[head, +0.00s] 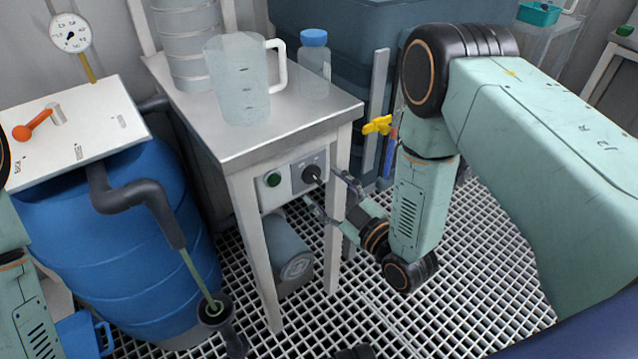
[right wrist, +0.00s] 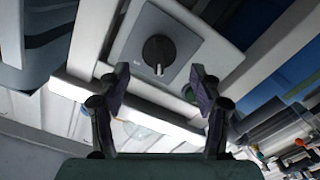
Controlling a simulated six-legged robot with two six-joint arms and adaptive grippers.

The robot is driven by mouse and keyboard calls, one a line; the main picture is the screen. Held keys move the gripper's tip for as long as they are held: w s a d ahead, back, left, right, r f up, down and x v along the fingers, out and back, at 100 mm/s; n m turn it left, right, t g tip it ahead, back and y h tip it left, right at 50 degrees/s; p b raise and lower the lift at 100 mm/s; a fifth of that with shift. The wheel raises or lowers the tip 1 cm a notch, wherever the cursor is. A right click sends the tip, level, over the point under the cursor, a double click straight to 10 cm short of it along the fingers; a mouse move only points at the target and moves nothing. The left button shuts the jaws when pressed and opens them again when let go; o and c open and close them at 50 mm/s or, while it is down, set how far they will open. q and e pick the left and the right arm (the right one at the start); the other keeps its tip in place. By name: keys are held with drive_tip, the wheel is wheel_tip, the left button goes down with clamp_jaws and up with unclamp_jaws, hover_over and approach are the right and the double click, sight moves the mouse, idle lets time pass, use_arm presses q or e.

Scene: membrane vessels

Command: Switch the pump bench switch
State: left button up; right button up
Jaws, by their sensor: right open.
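The pump bench (head: 292,134) is a pale metal table with a control panel under its top. The switch (head: 312,174) is a black rotary knob on a grey square plate, beside a green round button (head: 273,180). In the right wrist view the switch (right wrist: 158,52) faces me, its pale mark toward the bottom of the picture. My right gripper (head: 333,198) is open and empty in front of the panel. In the right wrist view its fingertips (right wrist: 160,84) are apart, below the knob and not touching it. My left gripper is out of view.
A clear jug (head: 243,85) and a blue-capped bottle (head: 314,68) stand on the bench. A blue barrel (head: 130,240) with a grey pipe (head: 140,195) is at left. A yellow-handled valve (head: 377,125) is right of the bench. Grated floor (head: 380,325) is open in front.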

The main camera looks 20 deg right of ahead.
sight(316, 179)
drive_tip(key=shift+b+x, duration=0.35)
drive_tip(key=shift+x, duration=1.2)
drive_tip(key=shift+c, duration=0.2)
drive_tip(key=c, duration=1.1)
